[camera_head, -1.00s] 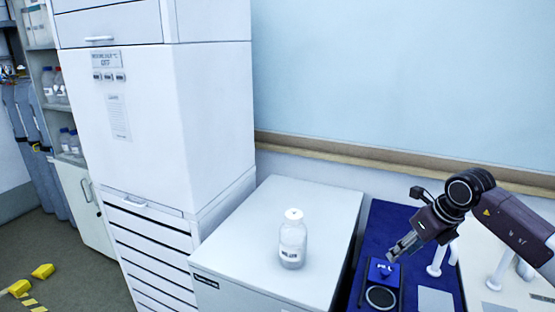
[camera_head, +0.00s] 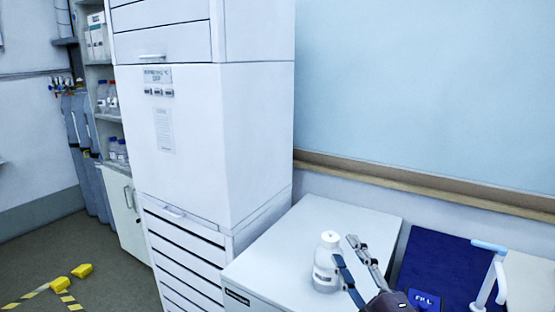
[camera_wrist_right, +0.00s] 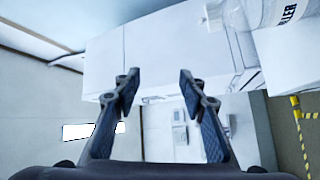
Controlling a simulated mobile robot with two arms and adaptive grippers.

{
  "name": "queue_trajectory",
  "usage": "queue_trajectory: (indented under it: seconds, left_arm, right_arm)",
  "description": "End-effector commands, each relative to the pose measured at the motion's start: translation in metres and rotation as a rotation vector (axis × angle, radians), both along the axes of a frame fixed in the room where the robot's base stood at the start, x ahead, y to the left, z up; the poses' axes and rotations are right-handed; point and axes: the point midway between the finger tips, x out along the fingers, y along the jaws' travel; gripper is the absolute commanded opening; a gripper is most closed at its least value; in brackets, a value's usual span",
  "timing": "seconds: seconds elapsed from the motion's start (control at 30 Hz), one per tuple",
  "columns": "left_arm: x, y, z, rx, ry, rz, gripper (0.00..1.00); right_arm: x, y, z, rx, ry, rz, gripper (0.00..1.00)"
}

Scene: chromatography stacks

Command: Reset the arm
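My right gripper (camera_head: 347,250) comes up from the bottom edge of the head view, just right of a white-capped, labelled bottle (camera_head: 325,270). One finger overlaps the bottle's right edge in the picture; I cannot tell whether they touch. In the right wrist view the gripper (camera_wrist_right: 158,82) has its two dark fingers spread apart with nothing between them. The bottle (camera_wrist_right: 268,14) shows there at the top right, outside the fingers. My left gripper is in neither view.
The bottle stands upright on a white cabinet top (camera_head: 365,225). A tall white drawer cabinet (camera_head: 255,140) rises behind on the left. A blue mat (camera_head: 432,262) lies at right, with a white and blue stand (camera_head: 491,273) at its edge. Yellow floor markers (camera_head: 82,270) show at far left.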

Motion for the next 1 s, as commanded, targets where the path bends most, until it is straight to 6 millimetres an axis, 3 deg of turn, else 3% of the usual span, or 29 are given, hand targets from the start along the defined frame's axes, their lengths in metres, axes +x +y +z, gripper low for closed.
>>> queue_trajectory:
  seconds: [0.17, 0.3, 0.4, 0.6, 0.83, 0.87, 1.0]
  left_arm:
    - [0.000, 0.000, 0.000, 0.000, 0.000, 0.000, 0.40]
    - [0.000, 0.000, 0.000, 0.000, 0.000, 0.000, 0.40]
    - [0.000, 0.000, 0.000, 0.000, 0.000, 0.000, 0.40]
    - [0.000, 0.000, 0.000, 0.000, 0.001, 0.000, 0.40]
    - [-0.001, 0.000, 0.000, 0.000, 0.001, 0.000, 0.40]
    - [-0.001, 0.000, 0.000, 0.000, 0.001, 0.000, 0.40]
    - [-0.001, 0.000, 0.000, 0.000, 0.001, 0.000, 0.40]
  right_arm:
    - [-0.032, -0.058, -0.090, 0.331, 0.356, -0.253, 0.38]
    - [-0.089, -0.082, -0.175, 0.530, 0.675, -0.433, 0.38]
    - [-0.140, -0.086, -0.225, 0.631, 0.888, -0.535, 0.38]
    - [-0.232, -0.074, -0.282, 0.745, 1.216, -0.663, 0.38]
    - [-0.323, -0.053, -0.309, 0.811, 1.513, -0.750, 0.38]
    - [-0.327, -0.051, -0.314, 0.812, 1.534, -0.757, 0.38]
    - [-0.315, -0.051, -0.352, 0.800, 1.536, -0.762, 0.38]
